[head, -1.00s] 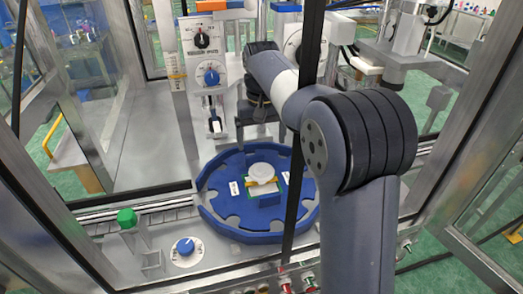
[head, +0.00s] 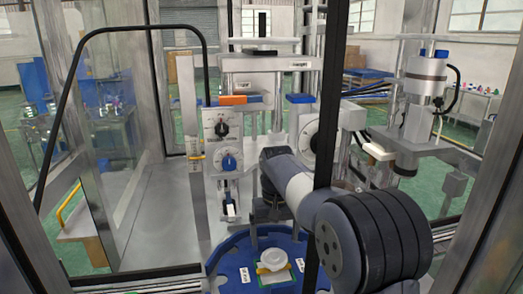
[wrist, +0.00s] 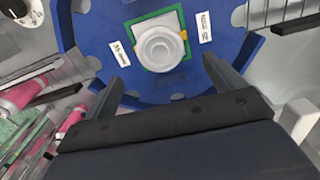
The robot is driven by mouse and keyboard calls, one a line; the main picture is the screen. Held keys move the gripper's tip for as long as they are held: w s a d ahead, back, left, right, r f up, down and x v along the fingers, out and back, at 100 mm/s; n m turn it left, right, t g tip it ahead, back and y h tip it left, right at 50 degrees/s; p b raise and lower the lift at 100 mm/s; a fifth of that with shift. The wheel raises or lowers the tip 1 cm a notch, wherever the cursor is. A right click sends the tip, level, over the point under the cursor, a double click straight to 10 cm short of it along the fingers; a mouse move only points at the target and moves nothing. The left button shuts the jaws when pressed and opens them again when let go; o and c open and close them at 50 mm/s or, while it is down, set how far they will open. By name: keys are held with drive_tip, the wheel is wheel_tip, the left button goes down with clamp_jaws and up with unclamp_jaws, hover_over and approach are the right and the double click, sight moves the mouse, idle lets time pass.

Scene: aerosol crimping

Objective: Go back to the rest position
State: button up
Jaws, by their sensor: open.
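My gripper (wrist: 162,72) is open and empty in the wrist view, its two fingers spread wide. It hangs over the blue round turntable (wrist: 85,50). A white round cap-like part (wrist: 160,45) sits on a green-edged square plate (wrist: 182,62) on the turntable, beyond the fingertips and apart from them. My arm crosses the right half of that view, and the fingers cannot be made out there.
A machine panel with a black knob and a blue knob (head: 229,163) stands behind the turntable. A dark vertical frame bar (head: 328,110) runs in front of my arm. A grey cylindrical station (head: 425,80) stands at right. Glass and metal frame walls enclose both sides.

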sight(274, 256)
wheel_tip(274, 256, down, 7)
drive_tip(key=shift+r, duration=0.2)
drive_tip(key=shift+r, duration=0.1)
idle(0.5)
